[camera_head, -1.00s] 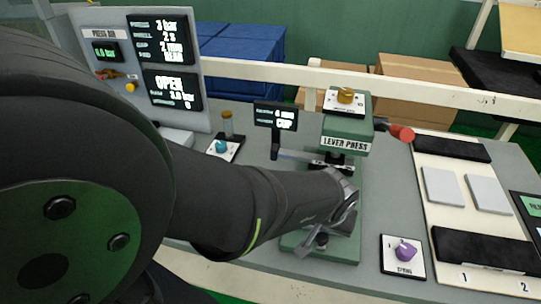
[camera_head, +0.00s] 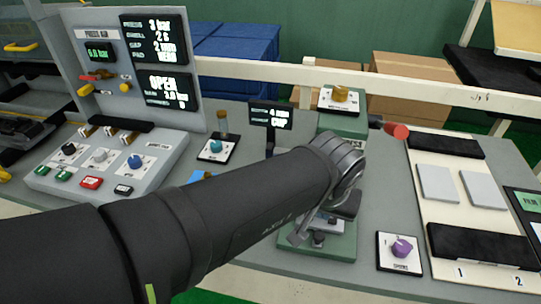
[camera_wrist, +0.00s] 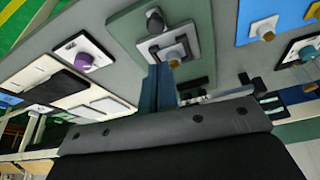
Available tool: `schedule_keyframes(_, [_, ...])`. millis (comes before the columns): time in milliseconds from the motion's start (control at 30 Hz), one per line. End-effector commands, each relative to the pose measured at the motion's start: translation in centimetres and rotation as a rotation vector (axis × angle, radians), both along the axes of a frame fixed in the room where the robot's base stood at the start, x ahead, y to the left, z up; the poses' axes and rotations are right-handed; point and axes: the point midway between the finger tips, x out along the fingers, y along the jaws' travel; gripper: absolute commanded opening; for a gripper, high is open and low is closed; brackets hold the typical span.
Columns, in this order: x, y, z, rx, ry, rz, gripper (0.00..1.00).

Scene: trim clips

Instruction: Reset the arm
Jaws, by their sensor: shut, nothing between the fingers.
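My arm reaches in from the lower left in the head view, and its wrist covers much of the green lever press (camera_head: 345,124). My gripper (camera_head: 300,237) shows partly below the wrist, low over the press base (camera_head: 340,246). In the wrist view my gripper (camera_wrist: 158,70) is shut, its fingers together with nothing between them. The fingertips appear in front of the press base (camera_wrist: 195,28) and its small seat (camera_wrist: 171,50). Whether they touch anything cannot be told.
A control panel (camera_head: 172,140) with knobs and buttons stands left, below screens reading OPEN. A small display (camera_head: 271,114) stands behind my wrist. A purple knob (camera_head: 401,248) and a cream board (camera_head: 448,222) with grey pads lie right. A red-ended lever (camera_head: 396,130) sticks out right of the press.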

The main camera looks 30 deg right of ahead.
Motion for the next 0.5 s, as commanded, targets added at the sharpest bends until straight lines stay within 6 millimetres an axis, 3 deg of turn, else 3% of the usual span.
schedule_keyframes(500, [0.09,-0.08,-0.45,0.004,0.000,0.001,0.00])
